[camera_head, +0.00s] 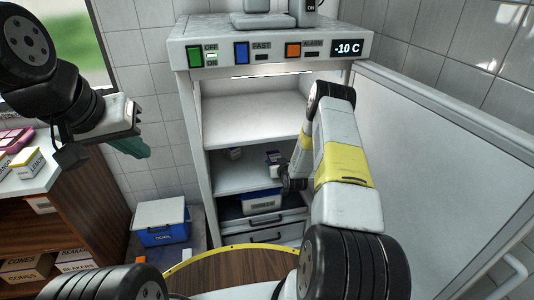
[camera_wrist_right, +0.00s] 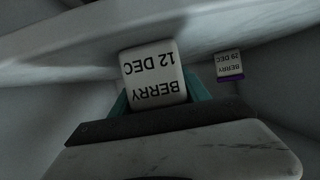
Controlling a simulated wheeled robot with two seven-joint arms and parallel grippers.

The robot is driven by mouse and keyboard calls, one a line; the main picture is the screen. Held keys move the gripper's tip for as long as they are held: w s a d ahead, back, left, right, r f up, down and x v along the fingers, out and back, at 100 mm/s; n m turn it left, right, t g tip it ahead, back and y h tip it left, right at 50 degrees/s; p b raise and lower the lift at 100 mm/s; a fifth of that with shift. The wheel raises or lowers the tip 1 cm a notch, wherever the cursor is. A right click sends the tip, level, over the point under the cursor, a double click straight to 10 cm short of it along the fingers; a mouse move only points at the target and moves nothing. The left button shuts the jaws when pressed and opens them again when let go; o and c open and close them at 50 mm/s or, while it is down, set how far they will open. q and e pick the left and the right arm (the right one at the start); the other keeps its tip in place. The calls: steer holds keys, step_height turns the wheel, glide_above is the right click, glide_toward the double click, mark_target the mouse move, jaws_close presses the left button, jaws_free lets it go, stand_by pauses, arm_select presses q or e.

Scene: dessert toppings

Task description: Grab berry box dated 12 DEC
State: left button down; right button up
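The berry box dated 12 DEC (camera_wrist_right: 155,75) is white, with its label upside down in the right wrist view. The teal fingers of my right gripper (camera_wrist_right: 158,92) lie against both sides of it and appear shut on it. In the head view this box (camera_head: 273,157) shows inside the freezer, above the middle shelf, and my right wrist partly covers the area. A second berry box, dated 29 DEC (camera_wrist_right: 230,66), stands apart with a purple edge; it is small in the head view (camera_head: 235,153). My left gripper (camera_head: 131,147) hangs outside the freezer; its finger gap is unclear.
The freezer (camera_head: 198,130) is open, its door (camera_head: 430,150) swung right. A blue bin (camera_head: 262,202) sits on the lower shelf above drawers. A blue-white cooler (camera_head: 161,222) stands left on the floor. A counter (camera_head: 30,182) with boxes is at far left. The upper shelf is empty.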

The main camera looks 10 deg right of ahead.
jaws_close()
steer(key=shift+r, duration=0.1)
